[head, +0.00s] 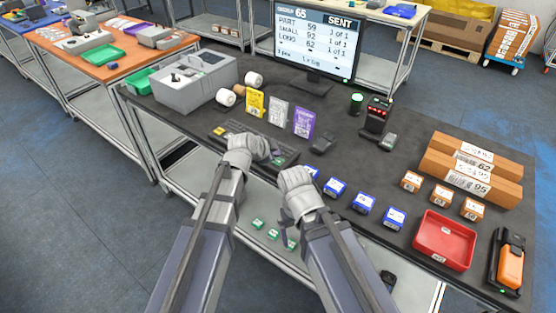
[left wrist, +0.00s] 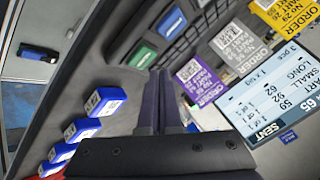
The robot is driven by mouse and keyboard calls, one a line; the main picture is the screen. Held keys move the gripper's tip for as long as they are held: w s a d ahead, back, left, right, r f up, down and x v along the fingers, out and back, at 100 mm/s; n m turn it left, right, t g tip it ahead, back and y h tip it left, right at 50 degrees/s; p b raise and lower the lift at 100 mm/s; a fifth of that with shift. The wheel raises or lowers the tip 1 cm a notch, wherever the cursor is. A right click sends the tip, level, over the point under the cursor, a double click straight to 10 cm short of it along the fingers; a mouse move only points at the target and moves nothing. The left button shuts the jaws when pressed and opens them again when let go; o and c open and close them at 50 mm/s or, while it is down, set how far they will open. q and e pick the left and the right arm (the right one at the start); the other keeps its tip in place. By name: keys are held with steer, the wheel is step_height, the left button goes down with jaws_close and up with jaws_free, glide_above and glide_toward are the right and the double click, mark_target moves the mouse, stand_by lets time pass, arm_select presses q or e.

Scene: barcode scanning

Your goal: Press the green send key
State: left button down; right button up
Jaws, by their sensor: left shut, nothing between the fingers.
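The green key (left wrist: 142,57) sits at the end of the dark keyboard (head: 232,134), beside a blue key (left wrist: 172,22). My left gripper (head: 275,155) is at the right end of the keyboard, shut and empty. In the left wrist view its fingertips (left wrist: 160,75) appear just short of the green key; I cannot tell whether they touch it. The monitor (head: 305,42) reads "SENT" above rows for part, small and long. My right gripper (head: 297,180) is near the table's front edge; its fingers are not clear.
Yellow, white and purple order cards (head: 304,122) stand behind the keyboard. Several blue boxes (head: 364,203) lie right of my right gripper. A red tray (head: 444,240), small orange boxes (head: 411,181), long cartons (head: 472,170) and an orange handheld device (head: 510,262) are further right.

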mark_target(275, 163)
arm_select(q)
steer(key=shift+r+p, duration=2.05)
steer(key=shift+r, duration=0.25)
steer(key=shift+f, duration=0.1)
steer(key=shift+s+d+f, duration=0.1)
steer(key=shift+s+f, duration=0.05)
steer(key=shift+s, duration=0.2)
steer(key=s+a+f+n+g+y, duration=0.2)
steer(key=s+f+n+g+y, duration=0.1)
steer(key=s, duration=0.9)
steer(key=s+a+f+n+g+y, duration=0.3)
steer(key=s+n+g, duration=0.2)
steer(key=s, duration=0.8)
steer(key=n, duration=0.3)
steer(key=shift+s+a, duration=0.15)
steer(key=shift+a, duration=0.05)
steer(key=shift+f, duration=0.1)
